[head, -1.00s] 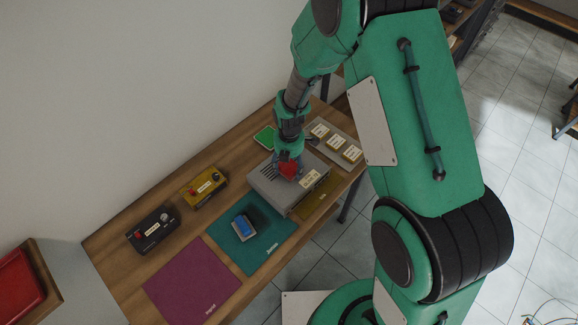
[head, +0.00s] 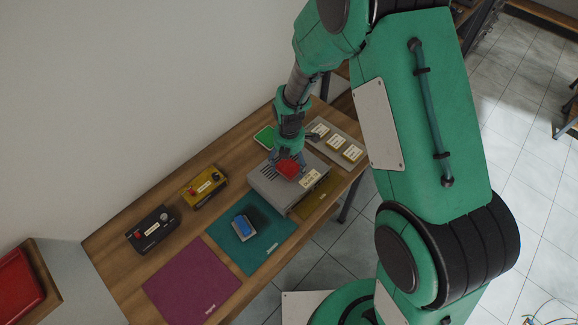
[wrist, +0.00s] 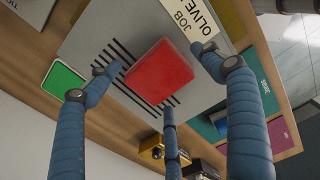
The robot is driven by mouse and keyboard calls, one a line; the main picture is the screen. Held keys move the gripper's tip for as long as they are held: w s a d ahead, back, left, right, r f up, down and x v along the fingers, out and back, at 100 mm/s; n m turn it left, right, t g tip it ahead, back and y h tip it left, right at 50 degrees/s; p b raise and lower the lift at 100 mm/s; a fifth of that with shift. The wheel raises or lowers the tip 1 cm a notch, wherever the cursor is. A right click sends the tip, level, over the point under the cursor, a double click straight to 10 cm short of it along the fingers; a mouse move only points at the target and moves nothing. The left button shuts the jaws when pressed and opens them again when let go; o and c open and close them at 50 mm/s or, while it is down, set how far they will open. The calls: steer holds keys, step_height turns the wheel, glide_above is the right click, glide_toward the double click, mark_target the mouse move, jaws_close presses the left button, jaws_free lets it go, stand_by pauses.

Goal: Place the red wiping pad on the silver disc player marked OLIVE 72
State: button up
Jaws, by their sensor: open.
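The red wiping pad (head: 288,169) lies on top of the silver disc player (head: 264,181), over its vent slots. In the wrist view the red pad (wrist: 158,77) rests flat on the silver top (wrist: 106,62), beside a label reading JOB OLIVE; the rest of the label is cut off. My gripper (head: 287,156) is just above the pad. In the wrist view its blue fingers (wrist: 152,88) are spread open around the pad, with gaps showing between them and the pad.
A teal mat (head: 228,228) with a blue-topped block (head: 243,227) lies in front of the player. A magenta mat (head: 190,281), a yellow box (head: 204,187) and a black box (head: 153,231) are further left. A green pad (head: 264,137) and a grey tray with labelled items (head: 334,143) lie behind.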

step_height(320, 180, up, 10)
steer(key=b, duration=0.1)
steer(key=shift+r, duration=0.25)
stand_by(0.8)
step_height(320, 180, up, 12)
steer(key=m+t, duration=0.1)
steer(key=m, duration=0.5)
glide_above(290, 166)
steer(key=s+d, duration=0.3)
steer(key=d, duration=0.2)
steer(key=s+d+r+m+t, duration=0.2)
steer(key=s+d+r+m, duration=0.45)
steer(key=r, duration=0.35)
steer(key=s+d+r+m+t, duration=0.1)
steer(key=s+d+r+m, duration=0.2)
steer(key=s+m, duration=0.4)
steer(key=s+d+r+m+t, duration=0.1)
steer(key=s+d+r+m, duration=0.3)
steer(key=s, duration=0.7)
step_height(290, 166, up, 2)
steer(key=m, duration=0.3)
steer(key=shift+t, duration=0.3)
